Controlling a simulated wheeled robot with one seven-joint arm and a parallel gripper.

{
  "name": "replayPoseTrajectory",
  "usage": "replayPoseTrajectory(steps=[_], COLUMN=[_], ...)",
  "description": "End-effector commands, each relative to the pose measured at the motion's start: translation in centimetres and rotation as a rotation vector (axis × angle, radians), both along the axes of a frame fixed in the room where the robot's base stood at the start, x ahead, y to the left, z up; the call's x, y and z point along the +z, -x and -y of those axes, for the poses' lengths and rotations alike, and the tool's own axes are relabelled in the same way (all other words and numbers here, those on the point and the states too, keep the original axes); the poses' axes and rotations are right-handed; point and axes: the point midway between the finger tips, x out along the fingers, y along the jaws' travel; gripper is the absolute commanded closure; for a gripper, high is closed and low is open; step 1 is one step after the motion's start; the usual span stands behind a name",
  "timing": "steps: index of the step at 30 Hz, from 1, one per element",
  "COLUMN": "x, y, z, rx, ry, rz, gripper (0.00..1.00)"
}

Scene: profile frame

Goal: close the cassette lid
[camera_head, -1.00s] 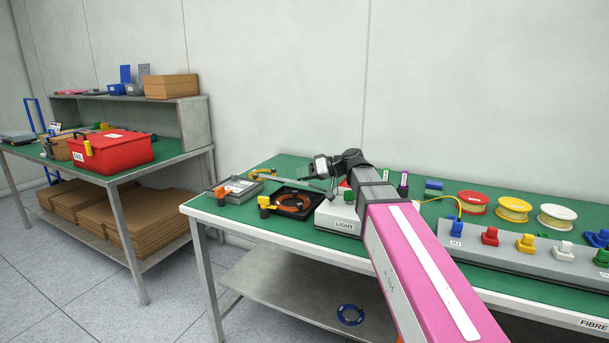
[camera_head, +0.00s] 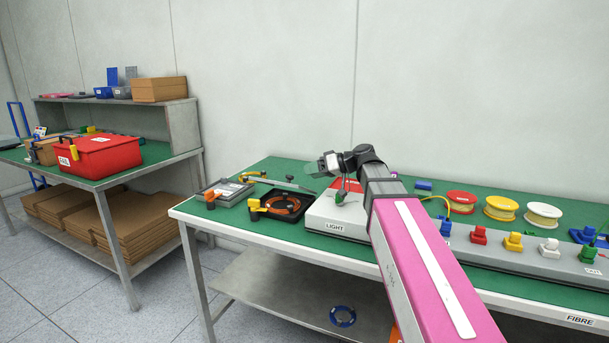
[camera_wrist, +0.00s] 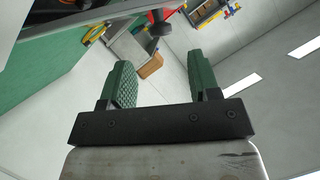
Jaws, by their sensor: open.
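A black open tray (camera_head: 250,216) with an orange-brown coil (camera_head: 282,205) stands at the left of the near bench; it seems to be the cassette. A thin grey strip (camera_head: 285,184) lies behind it; I cannot tell whether this is its lid. My gripper (camera_head: 324,166) is above the white LIGHT box, to the right of the tray and apart from it. In the wrist view my gripper (camera_wrist: 160,70) shows two green ribbed fingers set wide apart with nothing between them. The tray is not clear in that view.
The white LIGHT box (camera_head: 325,215) is right of the tray, with a green knob (camera_head: 340,198). A grey tray (camera_head: 225,190) is at left. Spools (camera_head: 500,208) and a grey strip of coloured connectors (camera_head: 540,263) fill the right. A red toolbox (camera_head: 105,155) is on the other bench.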

Motion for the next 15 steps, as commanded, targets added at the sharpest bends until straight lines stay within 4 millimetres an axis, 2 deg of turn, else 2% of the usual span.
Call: replayPoseTrajectory(steps=[9,10,15], x=[0.13,0.13,0.47], y=[0.09,0.09,-0.23], z=[0.4,0.39,0.0], rx=[0.0,0.0,0.021], ry=[-0.001,-0.001,0.03], rz=[-0.001,-0.001,0.005], gripper=[0.44,0.47,1.0])
